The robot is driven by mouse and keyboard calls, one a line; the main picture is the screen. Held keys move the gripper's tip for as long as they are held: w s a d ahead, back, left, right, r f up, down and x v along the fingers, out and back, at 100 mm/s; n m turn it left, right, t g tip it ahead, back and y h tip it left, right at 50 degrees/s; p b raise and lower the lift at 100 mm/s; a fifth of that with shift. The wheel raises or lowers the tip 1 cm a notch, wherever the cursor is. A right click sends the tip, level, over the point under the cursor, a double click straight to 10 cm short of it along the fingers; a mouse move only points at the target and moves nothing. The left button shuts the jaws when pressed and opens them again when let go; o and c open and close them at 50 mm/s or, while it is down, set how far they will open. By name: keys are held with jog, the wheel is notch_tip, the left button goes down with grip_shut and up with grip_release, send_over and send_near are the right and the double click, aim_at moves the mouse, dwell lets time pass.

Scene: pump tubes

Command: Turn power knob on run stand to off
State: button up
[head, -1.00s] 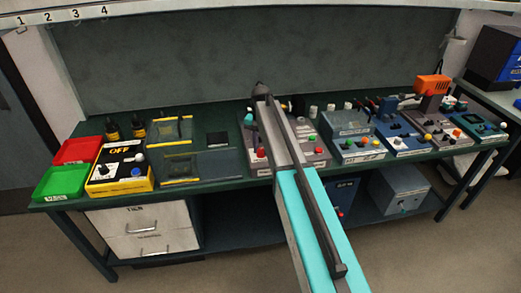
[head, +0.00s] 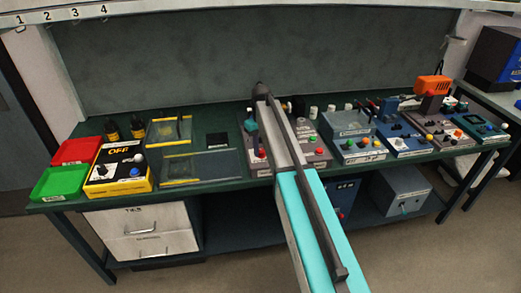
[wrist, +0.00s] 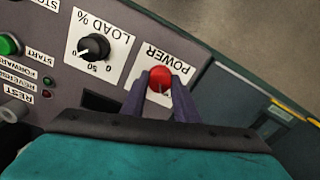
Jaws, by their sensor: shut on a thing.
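The run stand is a grey panel (wrist: 55,95) in the wrist view, with a POWER label printed upside down. The red power knob (wrist: 158,80) sits beside that label. My gripper (wrist: 160,84) is shut on the red knob, with one dark finger on each side of it. In the head view the grey run stand (head: 318,156) is partly covered by my arm, and the gripper and knob are hidden there.
A black load dial (wrist: 94,47) and a green start button (wrist: 9,44) are on the same panel. In the head view, a blue-grey box (head: 360,149) stands right of the run stand. A yellow-edged tray (head: 205,166) lies to the left on the green bench.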

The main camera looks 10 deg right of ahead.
aim_at(261, 150)
jog(key=shift+n, duration=1.5)
jog(key=o, duration=1.1)
jog(key=shift+c, duration=0.2)
jog(key=shift+r, duration=0.1)
notch_tip(261, 150, up, 14)
jog(key=b, duration=0.3)
jog(key=shift+f, duration=0.2)
